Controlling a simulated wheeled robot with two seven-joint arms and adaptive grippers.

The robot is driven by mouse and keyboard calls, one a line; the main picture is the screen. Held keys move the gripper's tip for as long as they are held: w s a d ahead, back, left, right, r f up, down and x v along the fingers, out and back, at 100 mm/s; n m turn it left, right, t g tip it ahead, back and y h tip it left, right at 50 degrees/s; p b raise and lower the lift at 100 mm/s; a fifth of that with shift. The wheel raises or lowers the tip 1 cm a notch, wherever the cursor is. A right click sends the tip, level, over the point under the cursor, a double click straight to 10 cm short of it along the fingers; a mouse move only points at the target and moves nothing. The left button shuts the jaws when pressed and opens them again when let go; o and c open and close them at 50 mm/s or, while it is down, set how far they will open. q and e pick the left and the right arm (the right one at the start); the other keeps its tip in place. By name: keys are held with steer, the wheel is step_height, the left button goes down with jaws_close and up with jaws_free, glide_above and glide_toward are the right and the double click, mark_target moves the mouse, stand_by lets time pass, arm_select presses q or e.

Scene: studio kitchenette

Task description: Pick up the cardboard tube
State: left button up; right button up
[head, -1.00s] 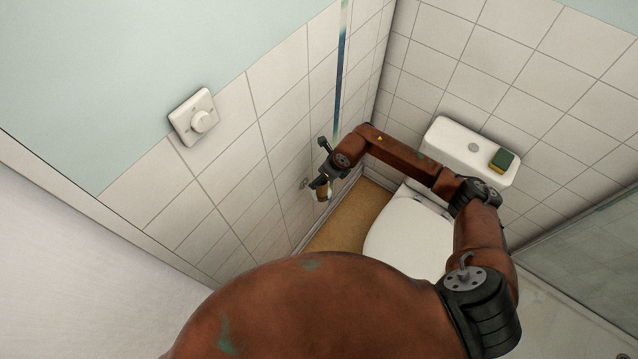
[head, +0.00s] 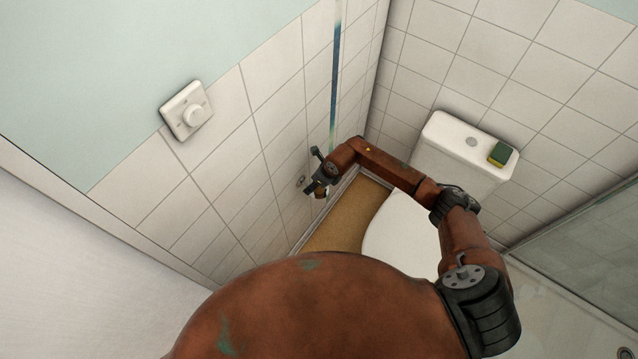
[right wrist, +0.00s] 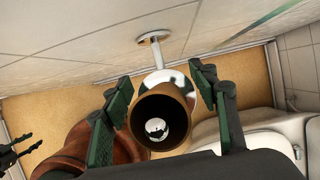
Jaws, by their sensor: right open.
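The cardboard tube (right wrist: 163,89) is a brown hollow cylinder, seen nearly end-on in the right wrist view. A chrome holder with a round wall mount (right wrist: 154,37) stands behind it; a shiny part shows through its bore. My right gripper (right wrist: 160,80) is open, with one green-padded finger on each side of the tube. I cannot tell whether either finger touches it. In the head view, my right gripper (head: 318,180) is by the tiled wall and mostly hides the tube. A dark two-pronged shape at the wrist view's left edge may be my left gripper (right wrist: 22,150); its state is unclear.
The white toilet (head: 395,235) stands close to the right of my gripper, its cistern (head: 450,150) behind with a sponge (head: 500,154) on top. The tiled wall (head: 230,170) is close on the left. A glass panel (head: 585,235) stands at right.

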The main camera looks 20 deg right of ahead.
steer(key=shift+c, duration=0.5)
steer(key=c, duration=0.7)
steer(key=shift+c, duration=0.2)
steer(key=shift+r, duration=0.2)
